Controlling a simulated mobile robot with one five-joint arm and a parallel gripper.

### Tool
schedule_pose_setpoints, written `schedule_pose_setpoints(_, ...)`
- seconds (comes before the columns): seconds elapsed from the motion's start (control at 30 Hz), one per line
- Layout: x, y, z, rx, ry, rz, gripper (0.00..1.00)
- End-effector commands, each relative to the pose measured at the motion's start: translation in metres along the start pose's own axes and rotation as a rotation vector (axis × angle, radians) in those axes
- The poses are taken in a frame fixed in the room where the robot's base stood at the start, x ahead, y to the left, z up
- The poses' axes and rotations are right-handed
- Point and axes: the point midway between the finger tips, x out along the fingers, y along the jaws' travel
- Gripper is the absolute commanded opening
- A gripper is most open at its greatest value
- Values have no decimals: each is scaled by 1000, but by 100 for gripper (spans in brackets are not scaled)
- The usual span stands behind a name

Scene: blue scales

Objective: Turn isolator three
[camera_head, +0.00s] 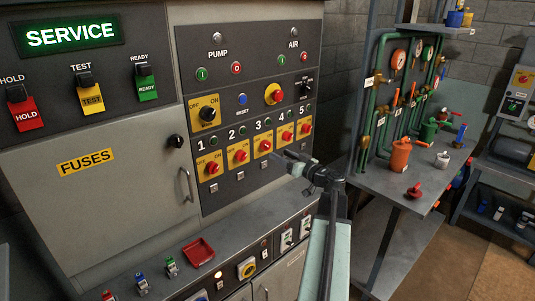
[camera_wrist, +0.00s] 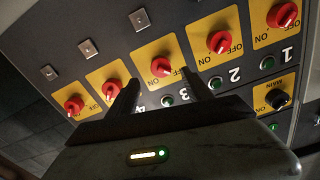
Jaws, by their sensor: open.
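Isolator three is a red knob (camera_head: 265,145) on a yellow OFF/ON plate, below the number 3 in the middle of a row of similar knobs. In the wrist view, which is upside down, the isolator three knob (camera_wrist: 161,67) is near the centre. My gripper (camera_wrist: 160,77) is open, with one dark finger on each side of that knob's line. Whether the fingers reach around the knob or stop just short, I cannot tell. In the head view my gripper (camera_head: 280,158) is just below and right of the knob. The knob's exact setting is too small to read.
Isolator two (camera_head: 240,156) and isolator four (camera_head: 287,136) are close on either side. A grey ledge (camera_head: 225,262) with a red tray (camera_head: 198,252) runs below the panel. A workbench (camera_head: 400,184) with pipes and gauges stands to the right.

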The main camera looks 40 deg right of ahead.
Motion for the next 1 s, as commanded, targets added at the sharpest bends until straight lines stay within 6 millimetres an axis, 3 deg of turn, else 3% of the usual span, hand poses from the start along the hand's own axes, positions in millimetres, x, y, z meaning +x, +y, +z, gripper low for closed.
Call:
schedule_pose_setpoints(0.17,10,3,-2,0,0,2,59)
schedule_pose_setpoints(0.5,63,10,-2,1,0,11,59)
schedule_pose_setpoints(0.87,70,10,-2,1,0,14,59)
schedule_pose_setpoints(1.0,70,10,-2,1,0,14,20)
